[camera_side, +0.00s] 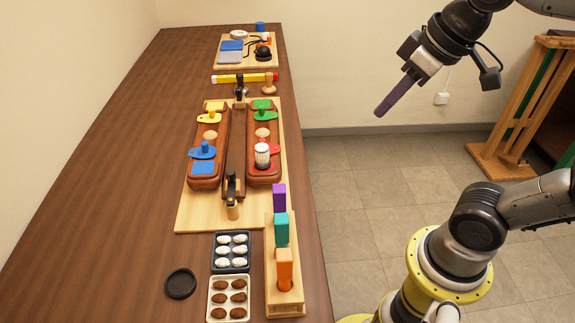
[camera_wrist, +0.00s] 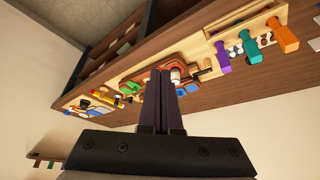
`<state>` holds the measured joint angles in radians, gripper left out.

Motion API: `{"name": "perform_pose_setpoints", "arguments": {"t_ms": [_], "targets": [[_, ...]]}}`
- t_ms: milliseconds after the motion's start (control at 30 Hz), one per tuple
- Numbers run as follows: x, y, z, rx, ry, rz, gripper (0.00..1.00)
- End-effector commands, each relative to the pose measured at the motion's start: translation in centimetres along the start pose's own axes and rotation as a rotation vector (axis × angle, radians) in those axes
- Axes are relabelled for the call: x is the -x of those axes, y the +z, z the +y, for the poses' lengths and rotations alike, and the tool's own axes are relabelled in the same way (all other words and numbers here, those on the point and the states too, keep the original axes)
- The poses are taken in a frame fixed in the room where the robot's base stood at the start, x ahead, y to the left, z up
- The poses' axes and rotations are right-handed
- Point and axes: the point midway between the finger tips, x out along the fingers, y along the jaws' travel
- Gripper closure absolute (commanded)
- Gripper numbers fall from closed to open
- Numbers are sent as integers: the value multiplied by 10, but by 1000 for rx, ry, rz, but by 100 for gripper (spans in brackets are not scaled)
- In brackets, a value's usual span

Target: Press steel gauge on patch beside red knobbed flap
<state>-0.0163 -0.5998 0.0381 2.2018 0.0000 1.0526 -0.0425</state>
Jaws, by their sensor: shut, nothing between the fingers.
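The steel gauge (camera_side: 262,152), a pale ribbed cylinder with a dark base, stands upright on the red patch (camera_side: 265,168) at the near end of the right-hand leather piece. The red knobbed flap (camera_side: 275,149) lies just behind and right of it, partly hidden by the gauge. A pale cylinder that looks like the gauge shows in the wrist view (camera_wrist: 175,74), just right of my fingers. My gripper (camera_side: 379,112) is shut and empty, high in the air right of the table, well apart from the gauge. Its dark fingers fill the middle of the wrist view (camera_wrist: 160,72).
Other coloured flaps are blue (camera_side: 203,152), yellow (camera_side: 210,117) and green (camera_side: 264,115). A wooden rack (camera_side: 284,300) holds purple, teal and orange handled blocks. Trays of white (camera_side: 231,268) and brown pieces and a black disc (camera_side: 180,284) lie nearby. The table's left side is clear.

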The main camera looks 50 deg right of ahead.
Motion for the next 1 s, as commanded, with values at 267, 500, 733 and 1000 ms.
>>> {"name": "perform_pose_setpoints", "arguments": {"t_ms": [267, 500, 733, 1000], "targets": [[-31, 68, 0, -45, 9, 33, 100], [-37, 68, 0, -58, 8, 44, 100], [-36, 68, 0, -57, 8, 43, 100], [-36, 68, 0, -57, 8, 43, 100]]}}
